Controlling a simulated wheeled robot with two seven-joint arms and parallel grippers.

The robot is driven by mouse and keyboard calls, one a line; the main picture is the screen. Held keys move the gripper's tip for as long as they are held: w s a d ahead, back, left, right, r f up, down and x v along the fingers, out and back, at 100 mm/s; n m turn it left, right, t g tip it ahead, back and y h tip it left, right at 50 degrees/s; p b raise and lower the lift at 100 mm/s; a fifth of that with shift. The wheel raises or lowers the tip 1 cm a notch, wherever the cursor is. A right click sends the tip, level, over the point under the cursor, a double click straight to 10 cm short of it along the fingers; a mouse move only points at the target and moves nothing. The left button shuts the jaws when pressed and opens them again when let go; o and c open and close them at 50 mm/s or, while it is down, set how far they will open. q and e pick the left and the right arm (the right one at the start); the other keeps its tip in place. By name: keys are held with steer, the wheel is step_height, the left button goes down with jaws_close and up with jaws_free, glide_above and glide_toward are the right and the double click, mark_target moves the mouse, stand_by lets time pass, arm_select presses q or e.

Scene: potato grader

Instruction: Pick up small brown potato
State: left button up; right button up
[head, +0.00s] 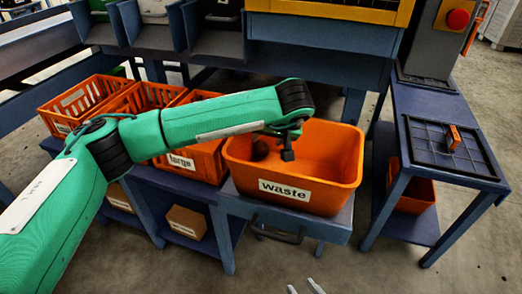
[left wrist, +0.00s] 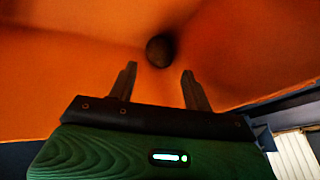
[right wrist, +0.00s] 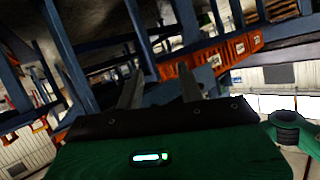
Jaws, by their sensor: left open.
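A small dark brown potato (head: 261,148) lies in the orange waste bin (head: 345,170), near its back left. In the left wrist view the potato (left wrist: 160,50) sits in a shaded corner of the bin, just beyond and between my left fingertips. My left gripper (head: 287,152) is over the bin, partly hidden by its wrist in the head view. Its fingers (left wrist: 160,70) are apart with nothing between them. My right gripper (head: 306,288) shows only its fingertips at the bottom of the head view. Its fingers (right wrist: 157,78) are apart and empty.
An orange "large" crate (head: 205,160) and other orange crates (head: 80,98) stand left of the bin. A side table (head: 440,95) with a black tray (head: 425,160) and an orange block (head: 453,137) is at right. The grey floor in front is clear.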

mark_target(263, 145)
arm_select(q)
steer(key=x, duration=0.6)
steer(key=shift+w+a+f+b, duration=0.1)
steer(key=shift+w+f+b, duration=0.05)
steer(key=shift+f+b, duration=0.15)
arm_select(e)
steer(key=shift+a+r+t+y, duration=0.2)
steer(key=shift+a+t+y, duration=0.2)
steer(key=shift+a+t, duration=0.15)
arm_select(q)
steer(key=shift+c, duration=0.2)
steer(key=c, duration=0.8)
